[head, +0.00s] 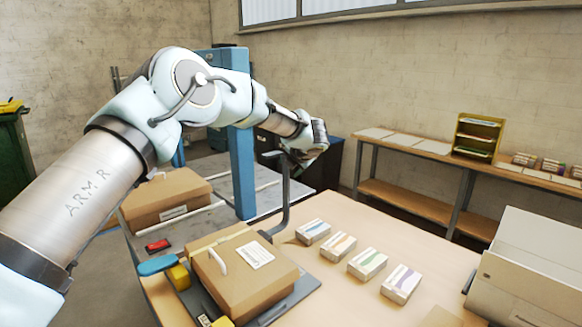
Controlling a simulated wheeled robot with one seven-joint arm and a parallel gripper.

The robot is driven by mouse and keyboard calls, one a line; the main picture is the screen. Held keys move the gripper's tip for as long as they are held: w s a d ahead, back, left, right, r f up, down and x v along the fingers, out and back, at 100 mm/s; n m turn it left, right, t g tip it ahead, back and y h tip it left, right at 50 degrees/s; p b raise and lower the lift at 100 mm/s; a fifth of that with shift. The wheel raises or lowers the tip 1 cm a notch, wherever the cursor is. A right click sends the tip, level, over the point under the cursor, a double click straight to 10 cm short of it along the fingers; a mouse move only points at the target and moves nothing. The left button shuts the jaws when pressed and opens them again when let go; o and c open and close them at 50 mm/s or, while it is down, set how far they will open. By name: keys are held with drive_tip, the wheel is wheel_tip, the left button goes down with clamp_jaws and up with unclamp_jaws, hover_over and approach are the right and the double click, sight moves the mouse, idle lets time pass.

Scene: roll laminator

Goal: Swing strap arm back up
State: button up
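A dark grey upright strap arm (286,196) rises at the back right corner of a strapping base (305,285). Its foot bends towards the base. A brown carton (245,285) with a white label and a pale strap across its top sits on the base. My gripper (300,158) is at the top end of the strap arm, reaching in from the left. The fingers are small, dark and partly hidden, so I cannot tell whether they close on the bar. A blue-handled lever (157,264) sticks out left of the carton beside yellow blocks (180,276).
Several small white boxes (367,263) lie in a row on the wooden table (340,215), right of the base. A beige machine (530,265) stands at right. A blue column (242,160) and another carton (167,196) are behind. A shelf bench (415,198) lines the back wall.

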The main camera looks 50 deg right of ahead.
drive_tip(key=shift+r, duration=0.15)
drive_tip(key=b+v, duration=0.4)
drive_tip(key=v, duration=0.6)
drive_tip(key=shift+s+a+b, duration=0.2)
drive_tip(key=shift+s+b, duration=0.1)
drive_tip(key=shift+b, duration=0.05)
drive_tip(key=shift+s+r, duration=0.1)
